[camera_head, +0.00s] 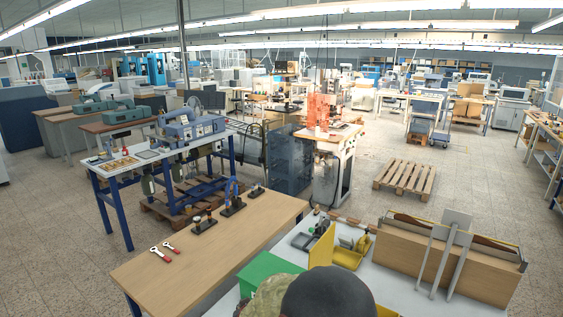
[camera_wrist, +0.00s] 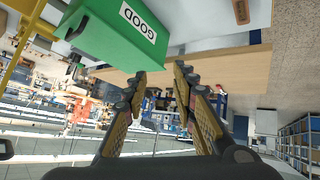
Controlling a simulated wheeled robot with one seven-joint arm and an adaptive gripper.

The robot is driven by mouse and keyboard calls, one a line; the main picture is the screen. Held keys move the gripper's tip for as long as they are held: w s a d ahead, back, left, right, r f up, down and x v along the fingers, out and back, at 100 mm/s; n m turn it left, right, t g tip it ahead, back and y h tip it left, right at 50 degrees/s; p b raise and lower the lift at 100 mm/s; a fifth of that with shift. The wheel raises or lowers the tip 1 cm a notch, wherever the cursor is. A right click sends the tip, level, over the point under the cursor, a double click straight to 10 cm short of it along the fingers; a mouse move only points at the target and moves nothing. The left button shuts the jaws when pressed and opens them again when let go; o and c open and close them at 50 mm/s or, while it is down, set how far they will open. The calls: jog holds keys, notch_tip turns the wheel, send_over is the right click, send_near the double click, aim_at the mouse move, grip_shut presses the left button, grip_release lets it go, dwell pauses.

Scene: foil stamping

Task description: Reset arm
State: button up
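My gripper (camera_wrist: 160,72) shows in the wrist view with its two fingers apart and nothing between them. The view is tilted, with the room appearing turned over. A green box labelled GOOD (camera_wrist: 120,28) is at the upper left, beyond the fingertips and apart from them. In the head view the green box (camera_head: 266,268) stands at the bottom centre, partly hidden by rounded dark and tan shapes in front, which seem to be my arm. My fingers cannot be made out in the head view.
A wooden-topped table (camera_head: 165,268) holds two red-handled tools (camera_head: 161,254) and small black-based fixtures (camera_head: 232,206).

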jog(key=s+d+r+m+g+y+b, duration=0.1)
jog(key=s+d+r+g+b, duration=0.15)
jog(key=s, duration=0.45)
jog(key=s+d+r+g+b, duration=0.1)
jog(key=s+d+g, duration=0.15)
jog(key=s, duration=0.45)
jog(key=s+d+r+m+g+y+b, duration=0.1)
jog(key=s+d+r, duration=0.1)
jog(key=s+d, duration=0.35)
jog(key=s+d+r+m+t+h+b, duration=0.1)
jog(key=s+d+r+b, duration=0.1)
jog(key=s+d+b, duration=0.3)
jog(key=s+d+r+m+t+h+b, duration=0.1)
jog(key=s+d+b, duration=0.5)
jog(key=s+d, duration=0.8)
notch_tip(320, 180, up, 2)
jog(key=shift+s+d+r+m+h, duration=0.1)
jog(key=shift+s+d+m+h, duration=0.05)
jog(key=shift+s+m+h, duration=0.55)
jog(key=shift+w, duration=0.25)
